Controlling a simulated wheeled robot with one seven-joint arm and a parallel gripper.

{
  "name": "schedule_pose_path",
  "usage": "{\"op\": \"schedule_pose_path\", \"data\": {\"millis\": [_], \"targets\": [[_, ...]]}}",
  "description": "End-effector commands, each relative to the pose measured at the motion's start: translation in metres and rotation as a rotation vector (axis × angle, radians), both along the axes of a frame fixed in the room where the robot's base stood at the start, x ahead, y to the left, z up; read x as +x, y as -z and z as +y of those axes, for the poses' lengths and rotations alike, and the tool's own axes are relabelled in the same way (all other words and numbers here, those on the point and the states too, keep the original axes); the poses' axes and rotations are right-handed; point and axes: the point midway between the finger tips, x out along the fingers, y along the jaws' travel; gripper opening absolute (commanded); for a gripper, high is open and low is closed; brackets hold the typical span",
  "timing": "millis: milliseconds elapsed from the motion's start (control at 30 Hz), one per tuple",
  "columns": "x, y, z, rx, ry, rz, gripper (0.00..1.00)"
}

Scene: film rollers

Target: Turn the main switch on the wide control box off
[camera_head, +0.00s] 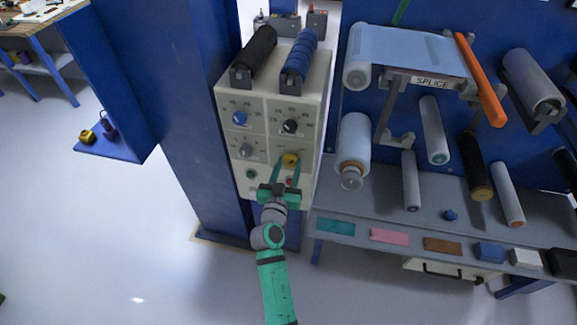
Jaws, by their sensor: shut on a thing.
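The wide control box (223,105) is cream, with several dials on its front face. A small red part (290,182) shows just below, partly hidden by the gripper.
A blue dial (239,118), a black dial (290,126), a grey dial (246,150) and a green button (252,174) share the face. Black (258,52) and blue (300,56) rollers lie on top. A blue post (180,90) stands left; a grey shelf (350,213) lies right.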

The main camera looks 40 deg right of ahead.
Motion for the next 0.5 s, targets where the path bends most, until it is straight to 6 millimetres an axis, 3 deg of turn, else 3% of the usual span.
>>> {"op": "schedule_pose_path", "data": {"millis": [500], "targets": [[-0.0008, -0.0002, -0.0003, -0.178, 0.001, 0.208, 0.17]]}}
